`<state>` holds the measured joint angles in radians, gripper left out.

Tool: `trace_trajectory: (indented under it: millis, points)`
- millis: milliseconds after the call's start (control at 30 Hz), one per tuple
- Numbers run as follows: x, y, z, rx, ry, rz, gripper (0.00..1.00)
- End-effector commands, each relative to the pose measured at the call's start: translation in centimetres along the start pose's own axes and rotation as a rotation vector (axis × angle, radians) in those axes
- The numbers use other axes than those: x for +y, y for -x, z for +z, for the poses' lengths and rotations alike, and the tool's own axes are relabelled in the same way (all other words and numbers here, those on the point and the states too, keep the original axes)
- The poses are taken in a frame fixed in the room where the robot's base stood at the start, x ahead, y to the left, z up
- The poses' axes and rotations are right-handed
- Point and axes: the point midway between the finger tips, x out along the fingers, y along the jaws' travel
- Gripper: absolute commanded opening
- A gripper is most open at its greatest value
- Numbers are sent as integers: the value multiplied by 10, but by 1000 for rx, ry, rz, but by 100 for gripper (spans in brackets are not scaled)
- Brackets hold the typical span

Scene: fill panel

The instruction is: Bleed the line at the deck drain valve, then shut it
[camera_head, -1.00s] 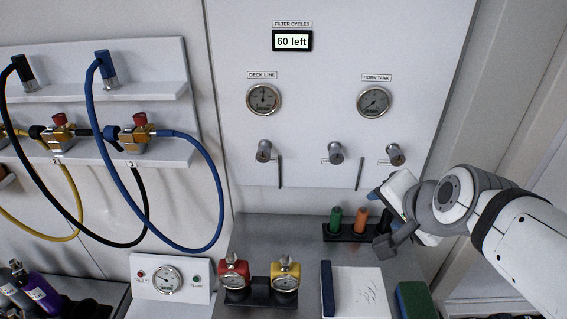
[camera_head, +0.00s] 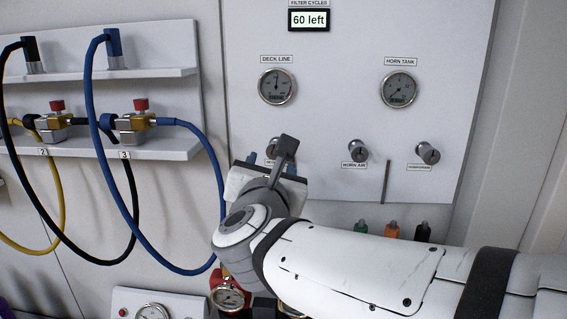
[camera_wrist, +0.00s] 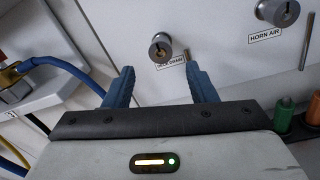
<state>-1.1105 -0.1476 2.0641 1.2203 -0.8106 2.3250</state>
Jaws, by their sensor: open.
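The deck drain valve, a round silver knob (camera_wrist: 160,48), is on the white panel in the wrist view, with its label (camera_wrist: 170,63) just below. In the head view my gripper mostly covers this knob. My gripper (camera_wrist: 160,70) is open and empty. Its two blue fingers point at the panel, one on each side below the knob, and do not appear to touch it. In the head view my gripper (camera_head: 273,162) is in front of the panel's lower left. The deck line gauge (camera_head: 277,87) is above, its needle pointing roughly up.
The horn air knob (camera_head: 357,152) and another knob (camera_head: 428,153) are to the right, with a thin dark bar (camera_head: 387,181) between them. A blue hose (camera_head: 205,150) loops close on the left. Green, orange and black markers (camera_head: 391,230) stand below. The display (camera_head: 310,19) reads 60 left.

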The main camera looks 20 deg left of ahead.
Motion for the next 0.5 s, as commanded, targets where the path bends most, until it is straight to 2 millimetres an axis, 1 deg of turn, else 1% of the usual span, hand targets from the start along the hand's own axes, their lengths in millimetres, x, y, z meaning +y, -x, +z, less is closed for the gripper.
trace_trajectory:
  millis: [33,100,300,400,500]
  points:
    - [-2,-10,0,1,1,-5,51]
    - [-1,-22,1,0,4,-4,51]
    - [-1,-50,1,1,4,-2,51]
    - [-1,-58,1,0,5,-2,51]
    - [-1,-61,1,0,5,-1,51]
